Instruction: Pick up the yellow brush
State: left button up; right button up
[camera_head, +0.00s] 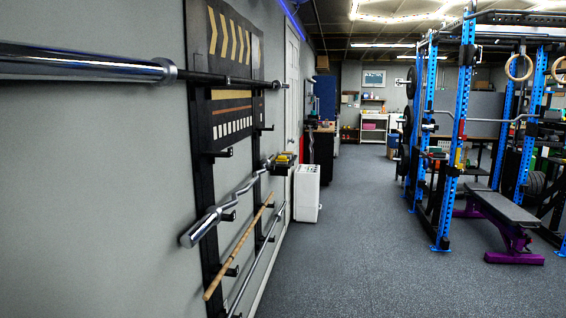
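I cannot make out a yellow brush for certain. A small yellow and black item (286,158) shows in the head view, left of centre, around the top of a white box-like unit (307,192) by the left wall. It is too small to tell whether it is a brush. Neither of my grippers is in view.
A wall rack (203,180) holding barbells and a wooden stick (238,247) runs along the left. A blue power rack (430,150) and a bench (502,207) stand at the right. The grey floor (365,240) between is clear. White shelving (374,127) stands far back.

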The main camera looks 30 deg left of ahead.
aim_at(281, 158)
jog(key=i+j+u, duration=0.15)
jog(key=i, duration=1.25)
jog(key=i+j+u, duration=0.15)
jog(key=i, duration=1.55)
jog(key=i+l+u, duration=0.15)
jog(key=i, duration=0.75)
jog(key=i+l, duration=0.1)
jog(key=i, duration=0.75)
jog(key=j+u, duration=0.05)
